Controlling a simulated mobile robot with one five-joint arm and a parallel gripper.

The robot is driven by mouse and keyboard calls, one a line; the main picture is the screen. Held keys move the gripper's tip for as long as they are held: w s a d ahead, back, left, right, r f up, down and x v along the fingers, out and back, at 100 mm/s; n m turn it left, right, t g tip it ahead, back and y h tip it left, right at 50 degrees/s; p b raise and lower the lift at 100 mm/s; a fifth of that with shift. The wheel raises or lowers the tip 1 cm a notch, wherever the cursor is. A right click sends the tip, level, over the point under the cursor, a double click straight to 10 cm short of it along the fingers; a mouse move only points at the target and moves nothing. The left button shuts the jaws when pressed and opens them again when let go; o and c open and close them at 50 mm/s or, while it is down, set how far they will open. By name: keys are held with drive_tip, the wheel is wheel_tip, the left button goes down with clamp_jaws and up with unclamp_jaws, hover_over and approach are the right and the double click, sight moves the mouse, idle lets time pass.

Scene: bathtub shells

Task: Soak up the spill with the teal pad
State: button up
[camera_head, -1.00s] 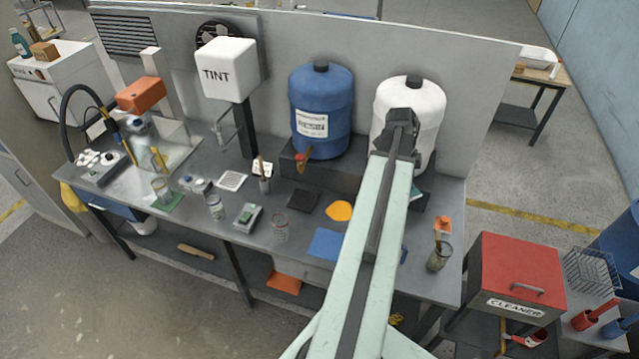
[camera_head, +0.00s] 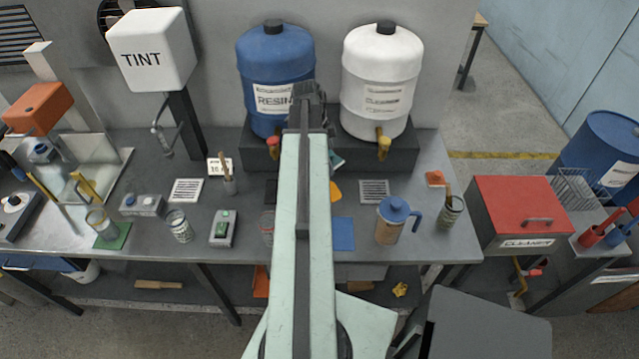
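The spill is a yellow-orange puddle (camera_head: 335,189) on the grey bench top, below the shelf of the drums. My arm covers its left part. A small teal piece (camera_head: 337,160), which looks like the teal pad, shows just right of my arm in front of the drum shelf, above and behind the spill in the picture. Most of it is hidden. The dark end of my arm (camera_head: 307,95) reaches up in front of the blue resin drum. My gripper fingers are hidden behind the arm, so their hold on the pad cannot be seen.
A blue-lidded jug (camera_head: 391,222), a blue sheet (camera_head: 343,234) and a grey grate (camera_head: 374,191) stand right of my arm. A jar with brushes (camera_head: 451,212) is near the right edge. The blue drum (camera_head: 274,75) and white drum (camera_head: 380,80) rise behind.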

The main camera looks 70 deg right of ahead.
wheel_tip(320, 180, down, 9)
drive_tip(key=b, duration=0.6)
drive_tip(key=shift+w+r+b, duration=0.2)
drive_tip(key=shift+w+b, duration=0.1)
drive_tip(key=shift+b, duration=0.1)
wheel_tip(320, 180, down, 6)
drive_tip(key=b, duration=0.5)
drive_tip(key=shift+s+r+b, duration=0.1)
drive_tip(key=shift+r+b, duration=0.05)
drive_tip(key=shift+b, duration=0.2)
drive_tip(key=shift+f+b, duration=0.6)
idle(3.1)
drive_tip(key=shift+r, duration=0.1)
wheel_tip(320, 180, up, 10)
drive_tip(key=p, duration=1)
